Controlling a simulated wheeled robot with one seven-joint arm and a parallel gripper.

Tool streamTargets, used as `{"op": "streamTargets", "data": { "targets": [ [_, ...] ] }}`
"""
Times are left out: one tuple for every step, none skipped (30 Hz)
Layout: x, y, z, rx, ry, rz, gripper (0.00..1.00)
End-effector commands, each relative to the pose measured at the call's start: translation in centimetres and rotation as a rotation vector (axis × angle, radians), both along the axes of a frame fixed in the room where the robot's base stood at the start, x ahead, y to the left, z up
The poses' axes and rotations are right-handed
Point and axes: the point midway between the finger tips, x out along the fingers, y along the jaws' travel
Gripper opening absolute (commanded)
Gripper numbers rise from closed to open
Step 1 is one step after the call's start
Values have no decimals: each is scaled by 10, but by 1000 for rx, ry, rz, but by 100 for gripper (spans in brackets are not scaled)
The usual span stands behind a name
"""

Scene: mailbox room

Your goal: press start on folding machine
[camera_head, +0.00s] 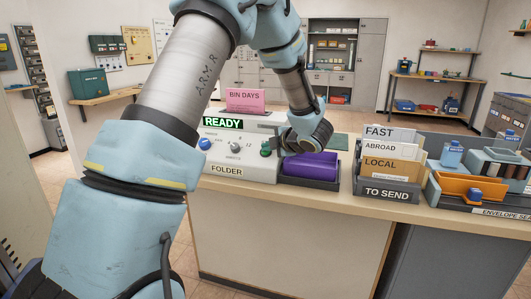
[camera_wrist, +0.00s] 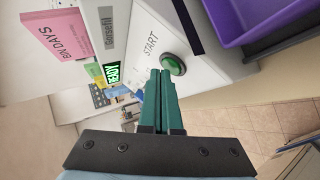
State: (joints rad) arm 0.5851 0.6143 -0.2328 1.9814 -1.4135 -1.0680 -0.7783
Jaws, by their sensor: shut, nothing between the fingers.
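The folding machine (camera_head: 213,150) is a white unit labelled FOLDER on the counter. Its display (camera_head: 223,123) reads READY in green, and this also shows in the wrist view (camera_wrist: 111,73). The round green start button (camera_wrist: 174,64), set in a dark ring beside the word START, is on the machine's sloped face. It also shows in the head view (camera_head: 266,148), partly beside my gripper. My gripper (camera_wrist: 160,73) is shut and empty, its green fingertips just short of the button in the picture. I cannot tell whether they touch it.
A dark tray with a purple lining (camera_head: 312,166) stands right of the machine. The TO SEND rack (camera_head: 386,190) holds envelopes farther right.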

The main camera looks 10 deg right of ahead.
Motion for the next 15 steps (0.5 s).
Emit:
{"op": "streamTargets", "data": {
  "targets": [
    [0, 0, -1, 0, 0, 0, 0],
    [0, 0, -1, 0, 0, 0, 0],
    [1, -1, -2, 0, 0, 0, 0],
    [1, -1, -2, 0, 0, 0, 0],
    [1, -1, -2, 0, 0, 0, 0],
    [1, -1, -3, 0, 0, 0, 0],
    [1, -1, -3, 0, 0, 0, 0],
    [2, -1, -3, 0, 0, 0, 0],
    [2, -1, -4, 0, 0, 0, 0],
    [2, -1, -4, 0, 0, 0, 0],
    [2, -1, -4, 1, 0, 0, 0],
    [2, -1, -5, 1, 0, 0, 0],
    [2, -1, -5, 1, 0, 0, 0],
    [3, -1, -5, 1, 1, 0, 0],
    [3, -2, -6, 1, 1, 0, 0]
  ]
}}
